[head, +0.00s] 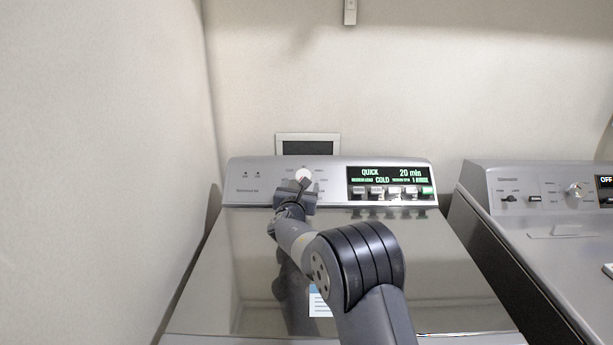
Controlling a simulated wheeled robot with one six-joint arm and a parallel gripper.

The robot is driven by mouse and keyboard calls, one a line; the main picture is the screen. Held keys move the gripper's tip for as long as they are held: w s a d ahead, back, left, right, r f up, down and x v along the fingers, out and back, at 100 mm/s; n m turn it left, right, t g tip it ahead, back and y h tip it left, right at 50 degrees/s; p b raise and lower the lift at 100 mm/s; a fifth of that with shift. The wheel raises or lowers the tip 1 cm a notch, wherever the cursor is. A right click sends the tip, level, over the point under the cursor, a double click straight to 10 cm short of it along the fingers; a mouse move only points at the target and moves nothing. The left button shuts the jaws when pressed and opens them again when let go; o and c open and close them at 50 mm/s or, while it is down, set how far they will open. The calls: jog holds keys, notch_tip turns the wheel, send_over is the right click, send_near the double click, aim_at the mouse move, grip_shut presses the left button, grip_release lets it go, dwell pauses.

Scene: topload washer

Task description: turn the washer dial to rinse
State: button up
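The washer (250,250) stands in the middle with its glossy lid shut. Its dial (304,174) is a round pale knob on the back control panel, left of the display. The display (390,176) reads QUICK, 20 min and COLD. My gripper (303,183) is at the dial's lower edge, reaching up from below. Its fingertips overlap the dial in this view; I cannot tell whether they touch or grip it. My gripper hides part of the dial's lower side and some labels around it, which are too small to read.
Several buttons (391,192) line up under the display. A second machine (540,215) with its own knob (574,190) and an OFF display stands at the right, across a narrow gap. A wall is close on the left.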

aim_at(302, 177)
jog(key=shift+w+d+p, duration=0.2)
jog(key=shift+w+p, duration=0.35)
jog(key=shift+w, duration=1.05)
jog(key=shift+w+d+p, duration=0.15)
jog(key=shift+w+p, duration=0.35)
jog(key=shift+w, duration=1.1)
jog(key=c, duration=1)
jog(key=shift+o, duration=0.2)
jog(key=shift+r+m+p, duration=0.2)
jog(key=shift+m+p, duration=0.1)
jog(key=shift+p, duration=0.05)
jog(key=shift+a+r+m+h+p, duration=0.1)
jog(key=shift+r+m+h+p, duration=0.05)
jog(key=shift+m+h+p, duration=0.8)
jog(key=m+g+h+p, duration=0.1)
jog(key=m+h+p, duration=0.1)
jog(key=m, duration=0.1)
jog(key=shift+g+h, duration=0.25)
jog(key=shift+g, duration=0.05)
jog(key=shift+f+m+g+h, duration=0.2)
jog(key=shift+m+g+h, duration=0.1)
jog(key=shift+m, duration=0.25)
